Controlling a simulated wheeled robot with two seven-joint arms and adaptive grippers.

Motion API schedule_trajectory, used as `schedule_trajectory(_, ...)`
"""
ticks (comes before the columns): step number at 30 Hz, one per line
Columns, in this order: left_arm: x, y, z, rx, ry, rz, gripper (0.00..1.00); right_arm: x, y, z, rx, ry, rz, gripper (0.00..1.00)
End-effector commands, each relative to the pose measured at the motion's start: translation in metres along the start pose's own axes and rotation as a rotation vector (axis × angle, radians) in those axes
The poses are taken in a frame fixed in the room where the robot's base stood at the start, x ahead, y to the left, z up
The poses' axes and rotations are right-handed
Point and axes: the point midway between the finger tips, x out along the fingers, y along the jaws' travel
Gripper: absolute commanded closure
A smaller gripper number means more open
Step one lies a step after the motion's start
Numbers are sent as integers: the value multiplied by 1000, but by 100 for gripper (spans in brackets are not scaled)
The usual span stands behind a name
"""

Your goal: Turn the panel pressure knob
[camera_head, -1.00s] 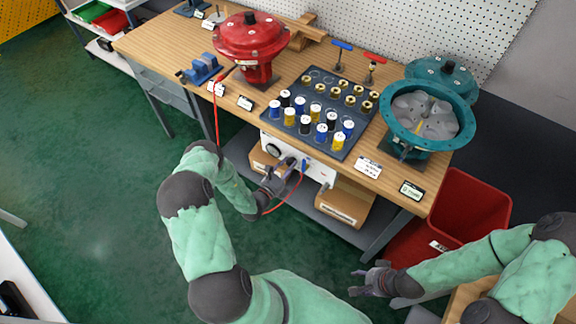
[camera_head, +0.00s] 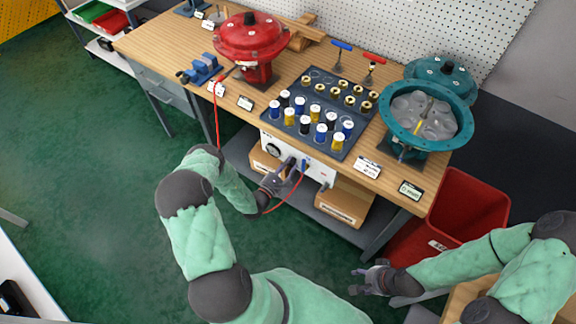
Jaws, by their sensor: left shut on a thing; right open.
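The white control panel (camera_head: 320,175) hangs under the front edge of the workbench. It carries a round black gauge (camera_head: 273,150), a small blue lever (camera_head: 306,164) and a fitting at its right end. My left gripper (camera_head: 287,166) is at the panel front, between the gauge and the blue lever. It is shut on the panel pressure knob, which its fingers mostly hide. My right gripper (camera_head: 361,281) is open and empty, low in front of the bench, away from the panel.
A red actuator (camera_head: 251,38), a dark tray (camera_head: 355,97) of springs and fittings and a teal open housing (camera_head: 452,133) stand on the bench (camera_head: 150,48). A red hose (camera_head: 216,120) hangs over its edge. A red bin (camera_head: 470,205) stands right; cardboard boxes (camera_head: 343,203) sit below.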

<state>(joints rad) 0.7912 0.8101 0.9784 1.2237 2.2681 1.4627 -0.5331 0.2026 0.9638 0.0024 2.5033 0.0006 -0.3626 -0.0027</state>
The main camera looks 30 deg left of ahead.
Motion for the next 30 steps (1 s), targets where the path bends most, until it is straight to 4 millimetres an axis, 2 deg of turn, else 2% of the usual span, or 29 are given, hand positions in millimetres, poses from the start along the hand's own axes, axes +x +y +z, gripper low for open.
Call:
schedule_trajectory(1,-2,-4,-3,36,11,-6,98,0,0,0,0,0,0,51)
schedule_trajectory(18,-3,-3,-4,542,12,-7,98,-3,-1,0,0,0,0,51)
schedule_trajectory(30,-3,-2,-4,729,13,-7,98,-4,-1,0,0,0,0,51)
